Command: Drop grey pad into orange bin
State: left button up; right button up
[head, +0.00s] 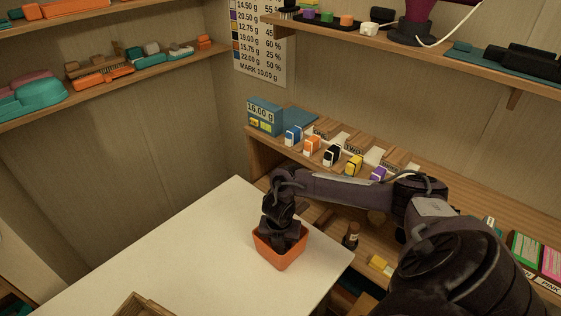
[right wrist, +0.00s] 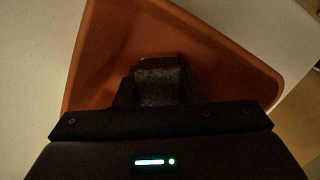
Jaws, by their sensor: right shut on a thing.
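The orange bin (head: 277,260) stands on the white table near its right corner; in the right wrist view its inside and rim (right wrist: 100,45) fill the upper part. My right gripper (head: 284,243) points down into the bin's opening, and its fingertips are hidden from the head view. In the right wrist view it is shut on the dark grey pad (right wrist: 159,82), held between the fingers over the bin's inside. I cannot tell whether the pad touches the bin floor. The pad is not visible in the head view. My left gripper is not in view.
The white table (head: 180,255) is mostly clear left of the bin. A wooden box (head: 142,306) is at the front edge. A dark bottle (head: 351,235) stands right of the table. A shelf with several coloured boxes (head: 332,155) runs behind my right arm.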

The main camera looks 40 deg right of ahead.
jog(key=o, duration=1)
jog(key=shift+o, duration=0.2)
